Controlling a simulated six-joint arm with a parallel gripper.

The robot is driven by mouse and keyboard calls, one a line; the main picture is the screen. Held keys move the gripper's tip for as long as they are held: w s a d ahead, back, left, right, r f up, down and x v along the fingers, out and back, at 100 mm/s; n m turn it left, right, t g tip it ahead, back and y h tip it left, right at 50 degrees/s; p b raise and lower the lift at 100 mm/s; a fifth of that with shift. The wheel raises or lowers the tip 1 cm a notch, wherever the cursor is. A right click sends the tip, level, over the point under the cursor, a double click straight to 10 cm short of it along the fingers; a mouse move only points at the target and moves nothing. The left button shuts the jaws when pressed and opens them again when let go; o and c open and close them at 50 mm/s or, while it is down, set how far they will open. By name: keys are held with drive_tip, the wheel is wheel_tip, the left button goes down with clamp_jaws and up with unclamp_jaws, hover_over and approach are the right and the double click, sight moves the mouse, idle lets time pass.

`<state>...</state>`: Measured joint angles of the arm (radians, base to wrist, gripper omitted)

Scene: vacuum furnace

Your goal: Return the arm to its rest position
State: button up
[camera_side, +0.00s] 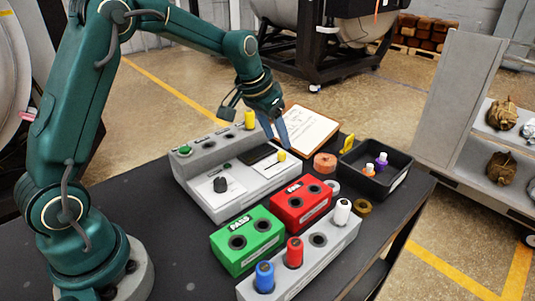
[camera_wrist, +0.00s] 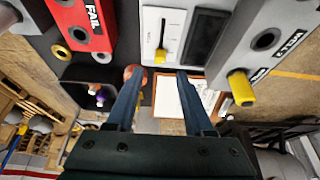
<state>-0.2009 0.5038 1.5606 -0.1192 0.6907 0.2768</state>
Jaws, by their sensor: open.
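My gripper (camera_side: 276,141) is open and empty, with its blue fingers pointing down above the right end of the grey control console (camera_side: 205,203). In the wrist view, my gripper (camera_wrist: 158,74) shows two spread fingers with nothing between them. The console has a black knob (camera_side: 220,184), a dark screen and a slider with a yellow handle (camera_side: 282,156); the slider handle also shows in the wrist view (camera_wrist: 160,56). A yellow cylinder (camera_side: 249,119) stands in the console's raised back row, close to the left of my gripper, and shows in the wrist view (camera_wrist: 241,88).
A clipboard (camera_side: 312,131) lies behind my gripper. In front are a green block (camera_side: 247,239), a red block (camera_side: 300,204) and a grey rack (camera_side: 318,262) holding blue, red and white cylinders.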

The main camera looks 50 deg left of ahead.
drive_tip(key=shift+d+r, duration=0.15)
drive_tip(key=shift+r, duration=0.15)
drive_tip(key=s+d+r+m+t, duration=0.15)
drive_tip(key=s+d+r, duration=0.35)
drive_tip(key=s+r, duration=0.5)
drive_tip(key=s+f, duration=0.2)
drive_tip(key=s, duration=0.5)
drive_tip(key=s+d+f+n, duration=0.1)
drive_tip(key=s+f, duration=0.1)
drive_tip(key=s, duration=0.5)
drive_tip(key=shift+f, duration=0.4)
drive_tip(key=shift+n+g, duration=0.25)
